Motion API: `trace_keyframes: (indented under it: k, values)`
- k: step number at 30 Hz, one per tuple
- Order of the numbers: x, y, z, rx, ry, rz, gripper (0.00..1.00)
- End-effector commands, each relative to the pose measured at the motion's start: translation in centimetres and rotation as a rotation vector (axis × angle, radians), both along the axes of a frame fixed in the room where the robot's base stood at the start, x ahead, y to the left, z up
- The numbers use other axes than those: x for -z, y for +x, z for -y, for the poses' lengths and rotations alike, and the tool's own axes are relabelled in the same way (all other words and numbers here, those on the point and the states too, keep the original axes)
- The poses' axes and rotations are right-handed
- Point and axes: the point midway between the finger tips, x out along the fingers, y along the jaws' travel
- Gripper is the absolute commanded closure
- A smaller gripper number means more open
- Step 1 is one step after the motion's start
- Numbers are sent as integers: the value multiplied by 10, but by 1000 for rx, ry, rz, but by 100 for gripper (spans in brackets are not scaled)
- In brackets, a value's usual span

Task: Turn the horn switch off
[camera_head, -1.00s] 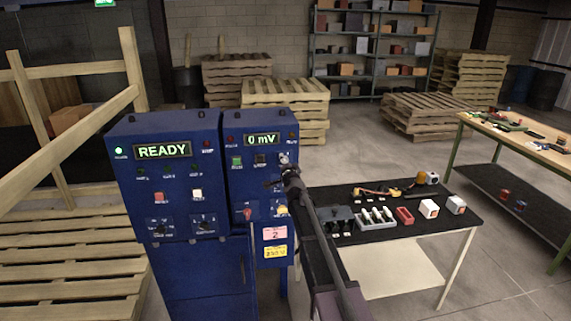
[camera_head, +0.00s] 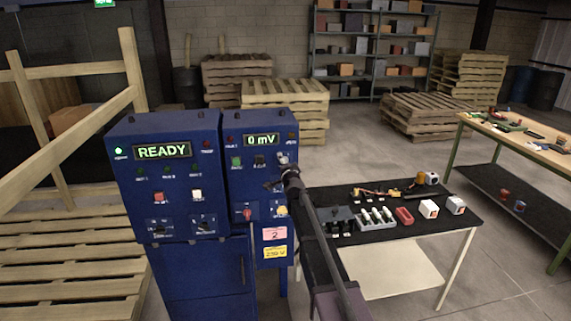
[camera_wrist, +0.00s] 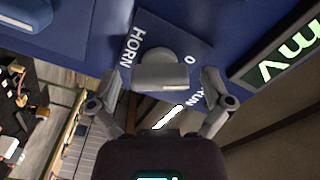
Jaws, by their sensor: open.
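The horn switch (camera_wrist: 160,68) is a grey rotary knob with a raised bar, on a blue plate marked HORN, 0 and RUN in the wrist view. I cannot tell which mark its bar points to. My gripper (camera_wrist: 159,84) is open, with one grey finger on each side of the knob. Whether either finger touches it is not clear. My wrist hides part of that panel.
The left blue cabinet (camera_head: 128,200) shows READY and carries several buttons and switches. A red knob (camera_head: 248,214) and a yellow knob (camera_head: 282,210) sit low on the right cabinet. A black table (camera_head: 448,216) with small parts stands to the right. Pallets (camera_head: 285,97) stand behind.

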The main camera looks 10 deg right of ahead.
Motion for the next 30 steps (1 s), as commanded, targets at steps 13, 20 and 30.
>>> trace_keyframes:
  k: [13,20,30]
  values:
    - [0,-16,-1,-2,0,-1,0]
    - [0,-48,-1,-2,0,-1,0]
    - [0,-101,0,-1,1,-1,0]
